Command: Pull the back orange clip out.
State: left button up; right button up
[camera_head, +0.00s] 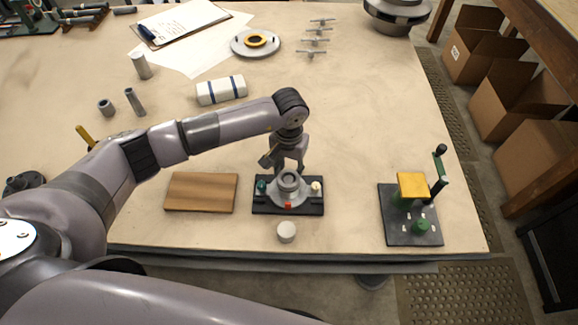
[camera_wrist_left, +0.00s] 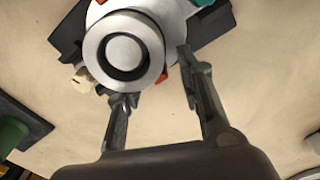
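The grey round casing (camera_head: 288,188) with an upright ring sits on a black base (camera_head: 262,208) near the table's front edge. My left gripper (camera_head: 287,166) reaches down behind the casing. In the left wrist view its fingers (camera_wrist_left: 154,76) are apart, with the back clip between the tips; no grip on it shows. My right gripper is out of view.
A teal knob (camera_head: 261,186) and a cream knob (camera_head: 316,187) flank the casing. A wooden board (camera_head: 201,192) lies to the left, a white round piece (camera_head: 286,232) in front. A lever fixture (camera_head: 410,230) stands to the right. Table between is clear.

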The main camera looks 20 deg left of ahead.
pick_arm(q)
grip_shut()
dwell(0.4)
dwell(0.4)
